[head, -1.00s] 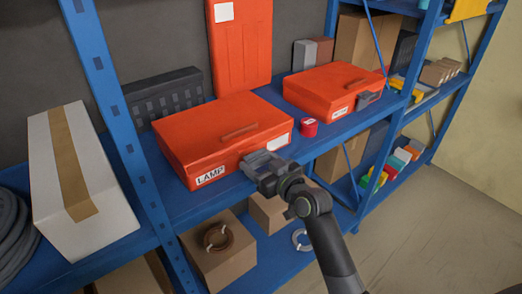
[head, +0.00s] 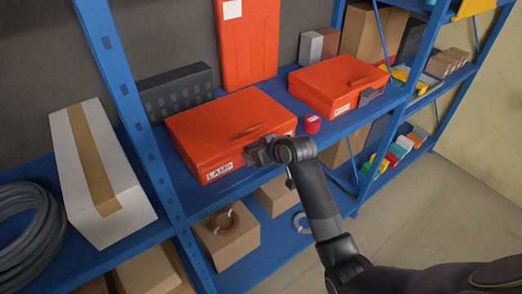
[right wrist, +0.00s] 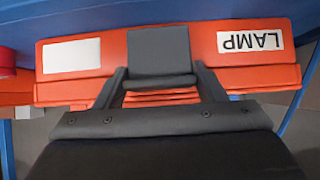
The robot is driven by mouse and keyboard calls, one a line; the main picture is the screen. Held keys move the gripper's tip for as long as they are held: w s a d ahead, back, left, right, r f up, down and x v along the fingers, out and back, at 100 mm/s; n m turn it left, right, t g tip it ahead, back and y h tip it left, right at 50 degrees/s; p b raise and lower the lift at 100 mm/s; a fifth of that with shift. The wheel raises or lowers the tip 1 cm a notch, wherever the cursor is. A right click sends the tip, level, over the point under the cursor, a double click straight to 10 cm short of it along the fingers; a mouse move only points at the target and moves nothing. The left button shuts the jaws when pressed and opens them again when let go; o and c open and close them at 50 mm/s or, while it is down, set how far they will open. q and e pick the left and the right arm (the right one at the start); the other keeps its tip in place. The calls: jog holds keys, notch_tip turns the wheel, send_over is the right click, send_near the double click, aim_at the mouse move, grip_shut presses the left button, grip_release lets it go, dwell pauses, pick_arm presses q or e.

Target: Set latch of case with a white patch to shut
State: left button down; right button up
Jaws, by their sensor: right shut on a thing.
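The near orange case (head: 215,128) lies on the blue shelf, with a LAMP label on its front. In the right wrist view, the front of the case (right wrist: 268,77) appears upside down. It carries a white patch (right wrist: 72,55), the LAMP label (right wrist: 250,39) and a grey latch (right wrist: 160,52) between them. The latch's exact tilt is unclear. My left gripper is not in view.
A second orange case (head: 335,82) with a grey latch (head: 371,95) stands to the right. A red roll (head: 312,123) sits between the cases. A blue post (head: 125,95) and a white carton (head: 97,170) are on the left. Cardboard boxes (head: 228,238) stand below.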

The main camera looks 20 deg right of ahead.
jog(key=shift+w+g, duration=0.1)
jog(key=shift+g, duration=0.2)
jog(key=o, duration=1)
jog(key=shift+r, duration=0.1)
jog(key=b+v, duration=0.3)
jog(key=v, duration=1.4)
jog(key=shift+a, duration=0.1)
